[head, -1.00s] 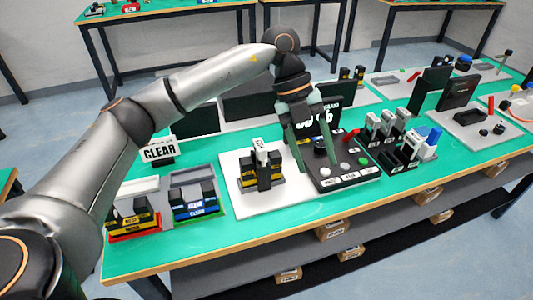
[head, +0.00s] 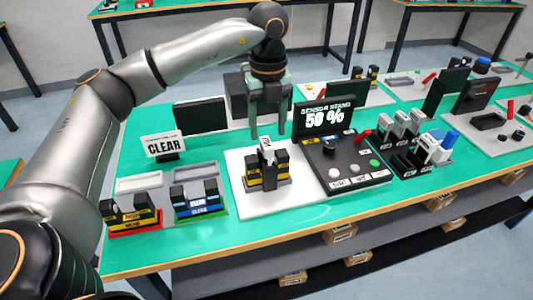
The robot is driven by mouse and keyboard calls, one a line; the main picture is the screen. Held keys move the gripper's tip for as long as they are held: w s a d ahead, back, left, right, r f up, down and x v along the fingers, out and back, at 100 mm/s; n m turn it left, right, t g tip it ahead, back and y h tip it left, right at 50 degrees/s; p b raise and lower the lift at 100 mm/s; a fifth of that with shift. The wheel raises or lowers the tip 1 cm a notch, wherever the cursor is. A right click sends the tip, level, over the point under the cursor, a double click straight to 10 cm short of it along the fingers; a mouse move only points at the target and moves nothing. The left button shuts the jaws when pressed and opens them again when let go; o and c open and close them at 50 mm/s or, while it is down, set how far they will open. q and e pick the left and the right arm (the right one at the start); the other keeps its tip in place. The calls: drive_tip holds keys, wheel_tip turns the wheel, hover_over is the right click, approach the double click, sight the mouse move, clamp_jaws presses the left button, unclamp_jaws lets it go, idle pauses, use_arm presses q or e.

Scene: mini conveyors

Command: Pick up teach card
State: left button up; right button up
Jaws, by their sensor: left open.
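No label reading "teach card" is legible. A small upright light piece (head: 266,146) stands in the black and yellow sensor stand (head: 268,178), on a white plate (head: 238,208); I cannot tell whether it is the teach card. My left gripper (head: 268,135) is open, pointing down, with its fingers apart above and behind this stand. The fingertips appear to either side of the light piece's top, and nothing shows between them. Whether they touch anything cannot be told. My right gripper is out of view.
A control panel (head: 353,160) with knob, buttons and a screen reading 50 % stands right of the plate. A CLEAR sign (head: 163,145) and trays of black, yellow and blue blocks (head: 196,197) are to the left. Grey and black blocks (head: 408,130) stand further right.

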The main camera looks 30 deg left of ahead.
sight(267, 142)
use_arm(q)
drive_tip(key=f, duration=0.4)
drive_tip(key=shift+s+f, duration=0.2)
drive_tip(key=shift+f, duration=0.15)
clamp_jaws()
